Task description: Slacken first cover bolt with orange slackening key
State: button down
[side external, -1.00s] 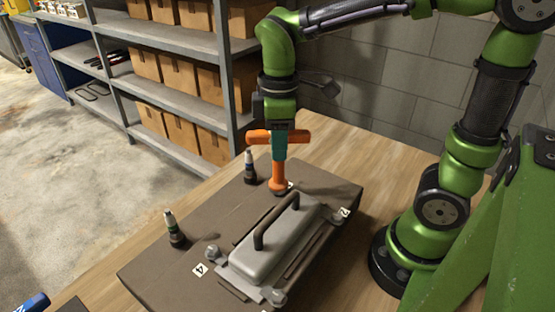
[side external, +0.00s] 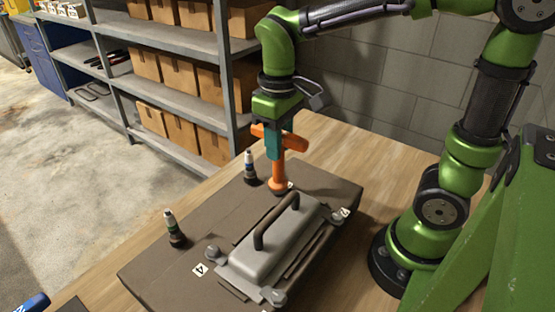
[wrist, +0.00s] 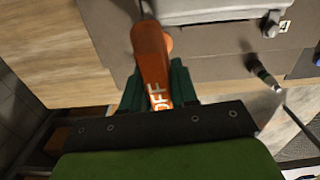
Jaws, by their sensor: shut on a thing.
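My gripper (side external: 274,143) is shut on the orange slackening key (side external: 278,176), a T-shaped tool held upright. The key's lower end stands at the far corner of the grey cover (side external: 270,250), where it hides the bolt there. Whether it is fully seated on that bolt I cannot tell. Other cover bolts show at the near left corner (side external: 212,253), the near corner (side external: 273,296) and the right corner (side external: 337,215). The cover has a dark arched handle (side external: 276,220).
The cover sits on a brown block (side external: 150,270) on a wooden table (side external: 335,150). A blue cylinder (side external: 32,304) lies at the lower left. Shelves with boxes (side external: 150,65) stand behind.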

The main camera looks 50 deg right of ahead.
jog(key=m, duration=0.4)
jog(key=shift+r, duration=0.1)
jog(key=m, duration=0.5)
jog(key=shift+m, duration=0.3)
jog(key=n, duration=1.2)
jog(key=shift+n, duration=0.3)
jog(key=n, duration=0.4)
jog(key=shift+n, duration=0.3)
